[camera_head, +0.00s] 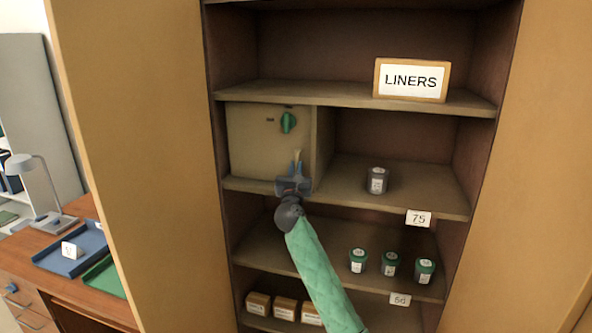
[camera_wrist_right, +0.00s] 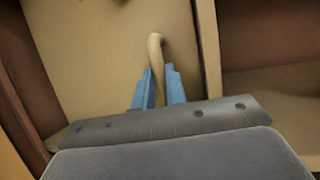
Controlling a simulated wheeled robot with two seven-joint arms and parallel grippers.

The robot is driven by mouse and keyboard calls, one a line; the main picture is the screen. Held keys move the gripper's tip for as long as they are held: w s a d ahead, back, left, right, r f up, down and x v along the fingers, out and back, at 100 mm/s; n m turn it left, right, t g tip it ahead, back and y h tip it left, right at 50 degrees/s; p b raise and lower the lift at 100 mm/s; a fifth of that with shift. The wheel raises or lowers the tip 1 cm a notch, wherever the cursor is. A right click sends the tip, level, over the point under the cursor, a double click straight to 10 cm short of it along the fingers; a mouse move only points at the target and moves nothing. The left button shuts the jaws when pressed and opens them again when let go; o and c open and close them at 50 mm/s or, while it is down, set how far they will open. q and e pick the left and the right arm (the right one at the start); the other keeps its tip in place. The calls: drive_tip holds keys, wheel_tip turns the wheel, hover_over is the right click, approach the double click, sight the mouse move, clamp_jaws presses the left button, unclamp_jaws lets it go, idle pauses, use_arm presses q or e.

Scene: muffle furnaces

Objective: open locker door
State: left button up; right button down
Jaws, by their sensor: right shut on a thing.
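The beige locker door (camera_head: 260,150) fills the left part of the middle shelf in the camera_head view and looks closed. A green knob (camera_head: 288,123) stands upright near its top right. A pale curved handle (camera_head: 298,156) is below the knob, near the door's right edge. My right gripper (camera_head: 296,170) is shut on the handle, coming from below in front of the door. In the right wrist view, the blue fingers (camera_wrist_right: 159,84) hold the lower part of the handle (camera_wrist_right: 154,46) between them, and its curved top shows above. My left gripper is not in view.
The tall cabinet's open doors stand at left (camera_head: 140,150) and right (camera_head: 535,150). A grey jar (camera_head: 377,180) stands right of the locker. Green-lidded jars (camera_head: 390,263) and small boxes (camera_head: 285,308) sit lower. A LINERS sign (camera_head: 411,80) is above. A desk (camera_head: 110,305) is at left.

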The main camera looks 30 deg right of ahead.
drive_tip(key=shift+s+a+f, duration=0.1)
drive_tip(key=shift+a, duration=0.25)
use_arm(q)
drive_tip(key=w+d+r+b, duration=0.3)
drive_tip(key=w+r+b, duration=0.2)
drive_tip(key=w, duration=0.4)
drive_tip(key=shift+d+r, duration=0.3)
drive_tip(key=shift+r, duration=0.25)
use_arm(e)
drive_tip(key=s+a+m+g+h, duration=0.3)
drive_tip(key=a+g+h, duration=0.1)
drive_tip(key=a, duration=0.5)
drive_tip(key=shift+s+a+r, duration=0.2)
drive_tip(key=shift+a, duration=0.15)
drive_tip(key=c, duration=1.6)
unclamp_jaws()
drive_tip(key=shift+o, duration=0.8)
drive_tip(key=shift+w+a, duration=0.15)
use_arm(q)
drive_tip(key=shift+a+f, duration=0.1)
use_arm(e)
drive_tip(key=shift+f, duration=0.1)
